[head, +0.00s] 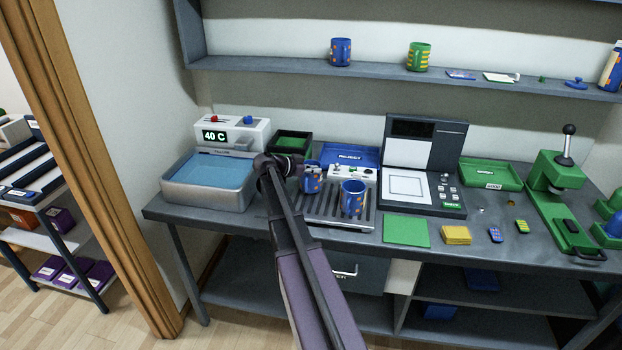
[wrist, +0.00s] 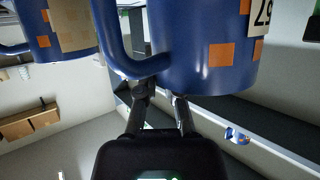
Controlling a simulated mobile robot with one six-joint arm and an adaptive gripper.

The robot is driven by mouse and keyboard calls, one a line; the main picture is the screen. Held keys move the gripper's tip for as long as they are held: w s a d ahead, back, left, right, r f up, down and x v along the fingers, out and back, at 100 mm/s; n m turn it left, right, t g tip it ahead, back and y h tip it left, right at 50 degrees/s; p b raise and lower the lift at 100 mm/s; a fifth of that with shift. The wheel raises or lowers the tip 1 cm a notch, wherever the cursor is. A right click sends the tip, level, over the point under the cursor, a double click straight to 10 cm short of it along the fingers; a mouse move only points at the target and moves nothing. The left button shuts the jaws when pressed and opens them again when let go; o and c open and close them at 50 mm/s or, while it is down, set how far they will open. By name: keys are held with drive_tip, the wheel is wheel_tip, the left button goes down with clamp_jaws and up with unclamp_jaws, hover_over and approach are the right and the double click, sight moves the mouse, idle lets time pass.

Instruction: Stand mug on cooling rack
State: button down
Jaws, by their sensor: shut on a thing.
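A blue mug with orange squares (head: 312,183) is at my gripper (head: 290,168) in the head view, over the left part of the grey slatted cooling rack (head: 333,217). In the wrist view the mug (wrist: 205,55) fills the upper middle, its handle curving down to my gripper (wrist: 160,93), which is shut on it. Whether its base touches the rack cannot be told. A second blue patterned mug (head: 353,200) stands on the rack to the right; a mug with a pale label (wrist: 62,28) also shows in the wrist view at upper left.
A water bath (head: 208,183) with a 40 C display stands left of the rack. A dark press unit (head: 425,165) stands to the right, with a green pad (head: 406,231) and yellow pad (head: 456,235) in front. A shelf above (head: 385,69) holds mugs.

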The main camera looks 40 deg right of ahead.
drive_tip(key=shift+f, duration=0.45)
drive_tip(key=c, duration=0.8)
unclamp_jaws()
drive_tip(key=shift+o, duration=0.2)
drive_tip(key=p+v, duration=0.4)
drive_tip(key=v, duration=0.8)
